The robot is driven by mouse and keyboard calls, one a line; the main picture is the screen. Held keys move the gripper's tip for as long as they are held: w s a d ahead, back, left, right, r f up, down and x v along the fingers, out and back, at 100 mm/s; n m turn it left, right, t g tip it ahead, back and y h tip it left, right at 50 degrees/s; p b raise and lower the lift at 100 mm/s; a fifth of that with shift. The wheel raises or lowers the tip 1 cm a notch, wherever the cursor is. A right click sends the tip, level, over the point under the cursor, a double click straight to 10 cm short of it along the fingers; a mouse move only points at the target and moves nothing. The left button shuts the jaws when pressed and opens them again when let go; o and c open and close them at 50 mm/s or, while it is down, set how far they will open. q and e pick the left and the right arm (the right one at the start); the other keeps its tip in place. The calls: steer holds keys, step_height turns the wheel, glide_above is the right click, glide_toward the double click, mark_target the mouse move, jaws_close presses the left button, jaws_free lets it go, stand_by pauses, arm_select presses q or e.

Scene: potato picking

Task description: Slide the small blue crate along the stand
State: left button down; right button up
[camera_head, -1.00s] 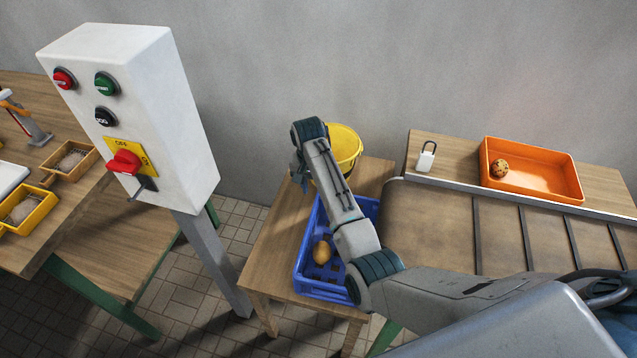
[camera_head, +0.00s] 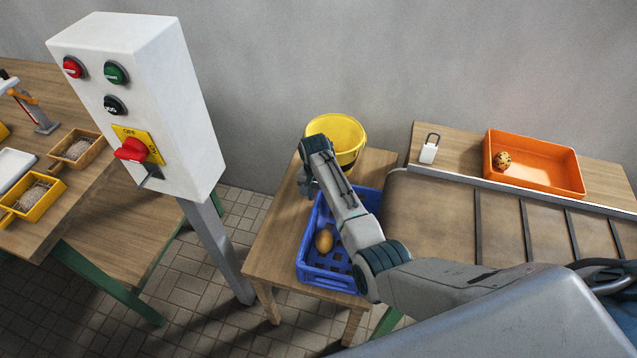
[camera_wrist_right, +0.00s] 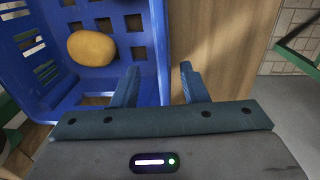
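The small blue crate (camera_head: 325,279) stands on the wooden stand (camera_head: 272,235), with a brown potato (camera_head: 324,241) inside. In the right wrist view the crate (camera_wrist_right: 152,25) fills the upper left, with the potato (camera_wrist_right: 91,48) in it. My right gripper (camera_head: 307,188) is over the crate's left side, and its arm hides part of the crate. In the right wrist view its fingers (camera_wrist_right: 158,68) are apart, one on each side of the crate's side wall as seen from above. Whether they touch it I cannot tell. My left gripper is not in view.
A yellow bucket (camera_head: 345,128) stands at the back of the stand. A white control box (camera_head: 170,110) on a post is to the left. A conveyor (camera_head: 430,225) and an orange tray (camera_head: 540,180) are to the right. The stand's left strip is bare.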

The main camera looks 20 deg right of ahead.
steer(key=shift+f, duration=1.3)
steer(key=shift+c, duration=0.2)
